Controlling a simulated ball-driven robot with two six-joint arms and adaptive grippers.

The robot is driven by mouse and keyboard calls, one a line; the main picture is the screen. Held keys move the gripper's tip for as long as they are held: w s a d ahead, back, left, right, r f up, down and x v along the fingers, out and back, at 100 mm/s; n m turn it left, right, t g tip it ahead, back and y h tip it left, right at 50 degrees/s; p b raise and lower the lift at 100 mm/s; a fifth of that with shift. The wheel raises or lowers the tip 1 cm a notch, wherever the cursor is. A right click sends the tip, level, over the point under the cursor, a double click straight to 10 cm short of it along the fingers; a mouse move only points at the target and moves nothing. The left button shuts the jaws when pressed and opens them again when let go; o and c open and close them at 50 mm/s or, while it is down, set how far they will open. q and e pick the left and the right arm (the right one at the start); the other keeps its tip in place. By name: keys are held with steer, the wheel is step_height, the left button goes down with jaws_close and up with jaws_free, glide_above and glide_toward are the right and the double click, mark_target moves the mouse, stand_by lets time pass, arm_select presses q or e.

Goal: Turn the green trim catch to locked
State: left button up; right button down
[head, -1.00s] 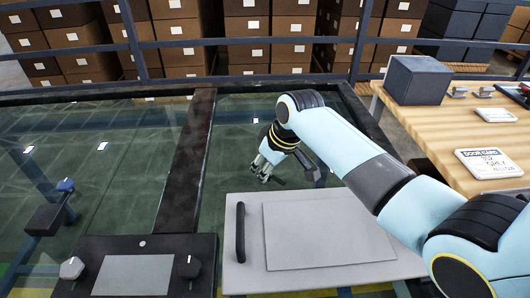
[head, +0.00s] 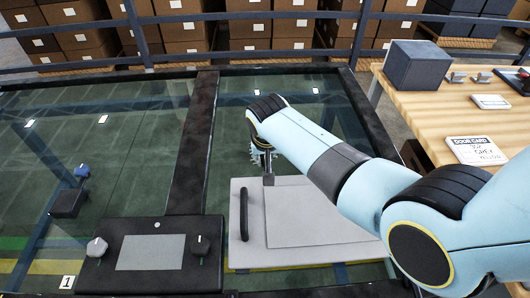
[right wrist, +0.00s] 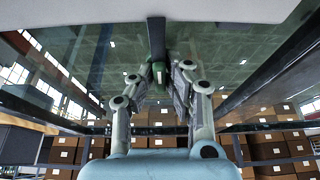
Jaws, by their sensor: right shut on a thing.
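The catch (head: 268,180) is a short dark lever at the far edge of a pale grey panel (head: 256,255). My right gripper (head: 263,158) is over it, with its fingers pointing at it. In the right wrist view, the dark catch (right wrist: 157,40) runs down between the two fingers of my right gripper (right wrist: 158,78), and a small green patch shows near its tip. The gripper is shut on the catch. Its exact turn is hard to tell, as my arm and fingers cover part of it. My left gripper is not in view.
A dark console (head: 110,278) with two knobs stands left of the panel, which has a black handle (head: 244,214). A blue-topped knob (head: 82,171) sits at the far left. A wooden bench (head: 430,115) with a dark box (head: 424,66) is at the right.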

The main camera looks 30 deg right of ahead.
steer(key=shift+r+m, duration=0.1)
steer(key=shift+m, duration=0.2)
steer(key=c, duration=1.4)
jaws_free()
steer(key=shift+o, duration=0.2)
steer(key=v, duration=1.2)
steer(key=shift+a, duration=0.15)
